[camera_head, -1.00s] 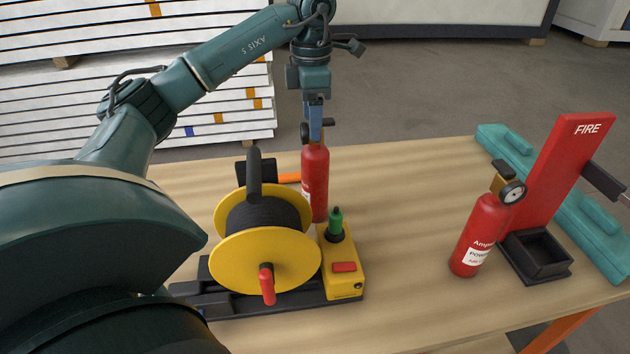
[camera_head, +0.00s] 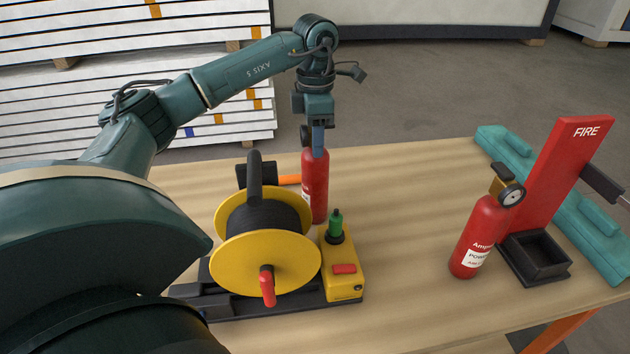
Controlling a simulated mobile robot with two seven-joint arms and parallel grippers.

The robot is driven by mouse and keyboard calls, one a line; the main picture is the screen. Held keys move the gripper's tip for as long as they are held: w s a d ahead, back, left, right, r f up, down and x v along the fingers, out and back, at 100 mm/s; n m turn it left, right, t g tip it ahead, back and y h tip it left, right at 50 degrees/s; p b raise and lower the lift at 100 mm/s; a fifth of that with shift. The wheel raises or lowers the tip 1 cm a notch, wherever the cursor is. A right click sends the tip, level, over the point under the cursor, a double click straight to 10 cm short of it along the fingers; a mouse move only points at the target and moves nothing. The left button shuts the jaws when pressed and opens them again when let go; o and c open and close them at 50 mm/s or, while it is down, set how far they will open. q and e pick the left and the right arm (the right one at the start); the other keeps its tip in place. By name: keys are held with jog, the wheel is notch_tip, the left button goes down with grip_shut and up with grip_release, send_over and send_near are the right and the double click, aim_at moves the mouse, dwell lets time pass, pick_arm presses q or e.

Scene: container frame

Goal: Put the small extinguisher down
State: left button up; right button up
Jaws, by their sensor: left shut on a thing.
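A red extinguisher (camera_head: 318,185) stands upright behind the cable reel, its lower left side hidden by the reel. My left gripper (camera_head: 318,150) comes down from above and is shut on the top of this extinguisher, beside its black fittings. Its base is close to the wooden table (camera_head: 410,210); I cannot tell whether it touches. A second red extinguisher (camera_head: 480,238) with a gauge and white label stands at the right, beside the red FIRE stand (camera_head: 568,170). My right gripper is not in view.
The yellow and black cable reel (camera_head: 265,262) and its yellow box (camera_head: 343,275) with a green knob stand in front of the held extinguisher. An orange-handled tool (camera_head: 289,180) lies behind the reel. A teal case (camera_head: 590,228) lies at the right edge. The table's middle is clear.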

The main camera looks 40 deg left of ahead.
pick_arm(q)
grip_shut()
dwell(0.3)
jog(key=shift+w+r, duration=0.1)
jog(key=shift+r, duration=0.1)
